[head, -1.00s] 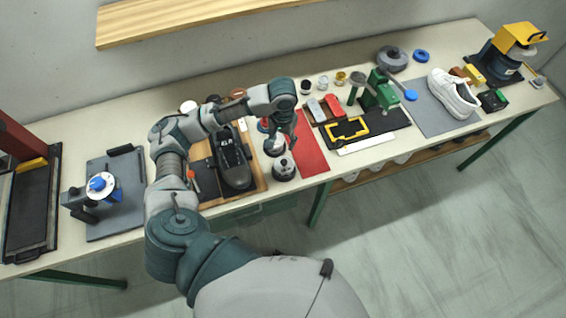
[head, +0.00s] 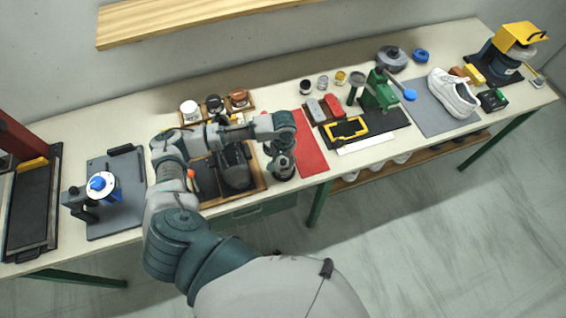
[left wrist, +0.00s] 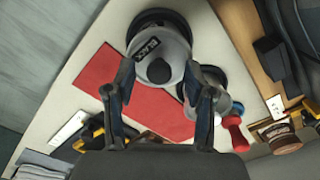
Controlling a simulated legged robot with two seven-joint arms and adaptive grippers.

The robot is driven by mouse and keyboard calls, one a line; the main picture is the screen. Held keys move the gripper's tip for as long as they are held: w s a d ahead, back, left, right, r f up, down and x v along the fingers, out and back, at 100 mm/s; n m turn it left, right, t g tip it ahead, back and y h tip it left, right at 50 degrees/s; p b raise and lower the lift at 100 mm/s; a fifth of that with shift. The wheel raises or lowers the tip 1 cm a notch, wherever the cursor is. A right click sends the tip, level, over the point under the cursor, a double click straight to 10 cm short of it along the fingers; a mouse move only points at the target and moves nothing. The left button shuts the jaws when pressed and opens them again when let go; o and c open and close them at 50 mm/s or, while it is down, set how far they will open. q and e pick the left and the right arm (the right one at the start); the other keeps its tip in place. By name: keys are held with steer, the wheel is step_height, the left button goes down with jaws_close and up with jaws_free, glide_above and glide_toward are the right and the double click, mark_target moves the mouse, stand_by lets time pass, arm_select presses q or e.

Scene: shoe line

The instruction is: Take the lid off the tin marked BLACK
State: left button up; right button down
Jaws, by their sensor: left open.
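The tin marked BLACK (left wrist: 172,42) is grey, with a dark rim and a white-lettered black label. Its round dark lid knob (left wrist: 159,71) faces the left wrist camera, and the lid appears on. In the head view the tin (head: 283,171) stands at the front of the bench, beside the red mat, partly hidden by my gripper. My left gripper (head: 281,148) is above it, open and empty. In the left wrist view its fingers (left wrist: 159,70) are on either side of the knob; I cannot tell whether they touch the tin. My right gripper is not in view.
A second grey tin (left wrist: 212,78) stands close by, partly behind a finger. A red-handled item (left wrist: 233,124) is near it. The red mat (head: 311,148) lies right of the tin, mostly bare. A dark shoe (head: 236,170) sits on a wooden board to the left.

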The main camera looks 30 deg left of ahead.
arm_select(q)
steer(key=shift+d+r, duration=0.1)
steer(key=shift+d, duration=0.05)
steer(key=c, duration=0.9)
steer(key=shift+c, duration=0.6)
steer(key=shift+a, duration=0.2)
